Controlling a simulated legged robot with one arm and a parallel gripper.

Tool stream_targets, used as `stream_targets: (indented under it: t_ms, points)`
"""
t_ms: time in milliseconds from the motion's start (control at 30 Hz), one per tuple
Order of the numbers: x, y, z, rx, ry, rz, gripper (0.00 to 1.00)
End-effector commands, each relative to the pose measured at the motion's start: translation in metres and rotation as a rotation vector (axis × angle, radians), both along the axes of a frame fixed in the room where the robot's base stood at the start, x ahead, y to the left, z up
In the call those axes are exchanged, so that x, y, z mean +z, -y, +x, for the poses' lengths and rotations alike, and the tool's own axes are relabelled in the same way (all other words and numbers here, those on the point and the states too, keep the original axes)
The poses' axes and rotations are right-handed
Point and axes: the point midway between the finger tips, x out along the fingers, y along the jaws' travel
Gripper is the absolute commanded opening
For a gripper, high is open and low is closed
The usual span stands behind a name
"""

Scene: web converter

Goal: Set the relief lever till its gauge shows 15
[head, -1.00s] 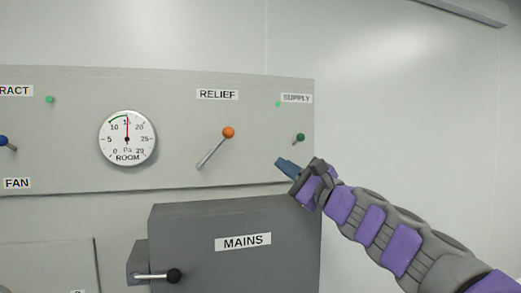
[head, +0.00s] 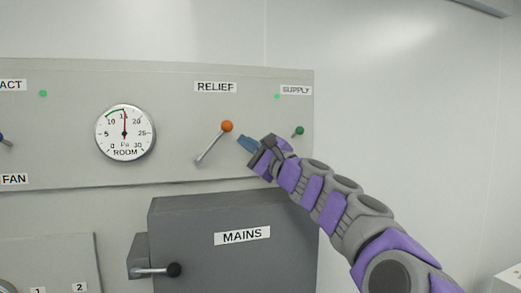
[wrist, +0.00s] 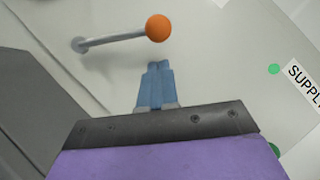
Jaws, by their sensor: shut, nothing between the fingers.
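The relief lever (head: 212,144) has a grey rod and an orange ball knob (head: 227,126), under the RELIEF label (head: 216,87). The rod slants up to the right from its pivot. The ROOM gauge (head: 125,132), marked in Pa from 0 to 30, has its needle pointing almost straight up at about 15. My gripper (head: 245,144) is shut and empty, just right of and a little below the knob, apart from it. In the wrist view the blue fingertips (wrist: 159,68) are together, with the orange knob (wrist: 158,28) just beyond them.
The SUPPLY lever with a green knob (head: 299,131) is right of my gripper, close to my arm. The grey MAINS box (head: 230,260) juts out below, with a black-knobbed handle (head: 173,270).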

Motion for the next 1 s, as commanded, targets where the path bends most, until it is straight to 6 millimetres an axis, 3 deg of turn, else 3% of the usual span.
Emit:
stream_targets:
  t_ms: [233,1000]
  points:
    - [0.013,-0.015,0.000,0.000,-0.002,0.001,0.00]
    - [0.021,-0.028,0.000,0.000,0.008,-0.039,0.00]
